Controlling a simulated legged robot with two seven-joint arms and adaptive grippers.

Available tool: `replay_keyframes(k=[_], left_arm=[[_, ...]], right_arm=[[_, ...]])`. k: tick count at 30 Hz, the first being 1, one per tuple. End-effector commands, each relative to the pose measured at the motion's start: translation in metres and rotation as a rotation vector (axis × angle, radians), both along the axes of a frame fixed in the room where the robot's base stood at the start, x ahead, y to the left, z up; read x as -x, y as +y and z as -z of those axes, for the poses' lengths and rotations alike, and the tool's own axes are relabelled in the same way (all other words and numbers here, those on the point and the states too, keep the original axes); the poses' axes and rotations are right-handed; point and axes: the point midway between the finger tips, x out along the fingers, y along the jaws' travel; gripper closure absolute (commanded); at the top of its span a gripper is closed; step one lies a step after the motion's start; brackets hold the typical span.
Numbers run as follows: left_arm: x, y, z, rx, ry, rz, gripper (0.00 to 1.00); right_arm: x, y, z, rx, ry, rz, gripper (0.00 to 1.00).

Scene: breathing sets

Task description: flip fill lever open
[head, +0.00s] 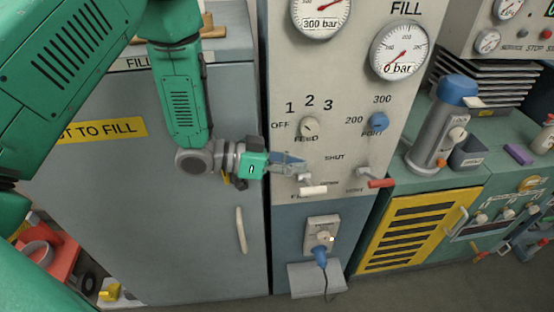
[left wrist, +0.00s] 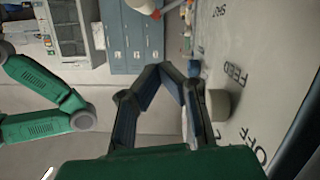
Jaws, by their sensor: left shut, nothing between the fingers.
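The fill lever (head: 313,191) has a white handle and sits low on the pale panel. It points to the right, just above a partly hidden FILL label. My left gripper (head: 303,163) is shut and empty, just above the lever and in front of the panel. Whether it touches the lever I cannot tell. In the left wrist view the fingertips of the left gripper (left wrist: 173,68) meet near the middle. A white handle end (left wrist: 145,6) and a red handle show at the top edge there. My right gripper is not in view.
A red-handled lever (head: 381,183) is right of the fill lever. The FEED knob (head: 309,126) and blue knob (head: 377,121) are above. A socket with a blue plug (head: 320,254) is below. A grey cabinet (head: 180,250) stands left, a green bench with bottle (head: 432,135) right.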

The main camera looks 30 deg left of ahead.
Motion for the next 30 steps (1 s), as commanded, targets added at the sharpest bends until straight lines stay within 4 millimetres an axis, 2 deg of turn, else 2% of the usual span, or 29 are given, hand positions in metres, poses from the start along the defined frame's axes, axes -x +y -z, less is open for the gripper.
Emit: replay_keyframes(k=[3, 6, 12, 30], left_arm=[[-0.011, -0.022, 0.005, -0.001, -0.001, 0.004, 1.0], [-0.007, -0.02, 0.024, -0.001, 0.004, 0.0, 1.0], [-0.004, -0.022, 0.041, -0.001, 0.001, 0.0, 1.0], [-0.009, -0.022, 0.047, -0.028, -0.042, 0.0, 1.0]], right_arm=[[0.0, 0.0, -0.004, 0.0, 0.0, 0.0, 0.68], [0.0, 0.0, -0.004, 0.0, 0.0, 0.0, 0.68], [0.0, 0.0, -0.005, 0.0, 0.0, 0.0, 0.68], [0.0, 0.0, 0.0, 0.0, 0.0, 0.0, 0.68]])
